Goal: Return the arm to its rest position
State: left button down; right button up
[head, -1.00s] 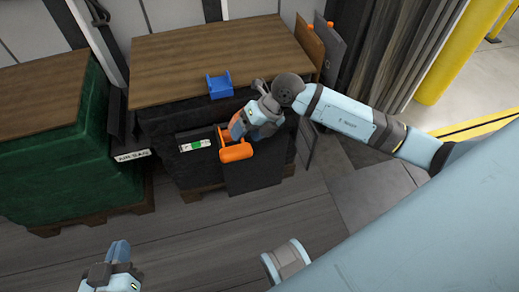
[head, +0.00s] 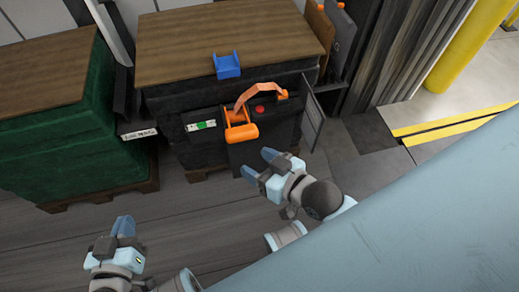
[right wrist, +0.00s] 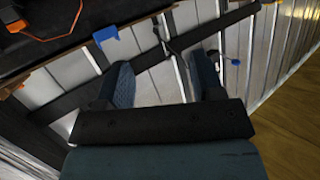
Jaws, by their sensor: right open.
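My right gripper (head: 259,164) is open and empty in the head view. It hangs over the floor in front of the black panel (head: 268,138), below and apart from the orange handle (head: 241,132). In the right wrist view its two blue fingers (right wrist: 162,85) stand wide apart with nothing between them. My left gripper (head: 115,238) is at the lower left of the head view, over the floor and away from everything; whether its fingers are open is unclear.
A wood-topped black-wrapped load (head: 210,40) carries a blue bracket (head: 227,66). A red button (head: 260,109) and an orange strap (head: 262,90) show on its front. A green-wrapped load (head: 60,150) stands left. A yellow post (head: 455,45) stands right. The floor (head: 190,215) between is clear.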

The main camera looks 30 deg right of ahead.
pick_arm(q)
jog(key=s+a+r+g+y+p, duration=0.1)
jog(key=r+p, duration=0.6)
jog(key=p, duration=0.9)
jog(key=s+a+r+g+y+p, duration=0.1)
jog(key=r+p, duration=0.6)
jog(key=p, duration=0.9)
jog(key=shift+s+a+r+g, duration=0.3)
jog(key=shift+s+a, duration=0.3)
jog(key=shift+a, duration=0.5)
pick_arm(e)
jog(key=s+d+r+g+h, duration=0.1)
jog(key=d+r, duration=0.1)
jog(key=r, duration=0.5)
jog(key=s+d+r+g+h, duration=0.1)
jog(key=s+d+r, duration=0.1)
jog(key=r, duration=0.5)
jog(key=shift+r+g, duration=0.3)
pick_arm(q)
jog(key=shift+f, duration=0.1)
pick_arm(e)
jog(key=shift+d, duration=0.1)
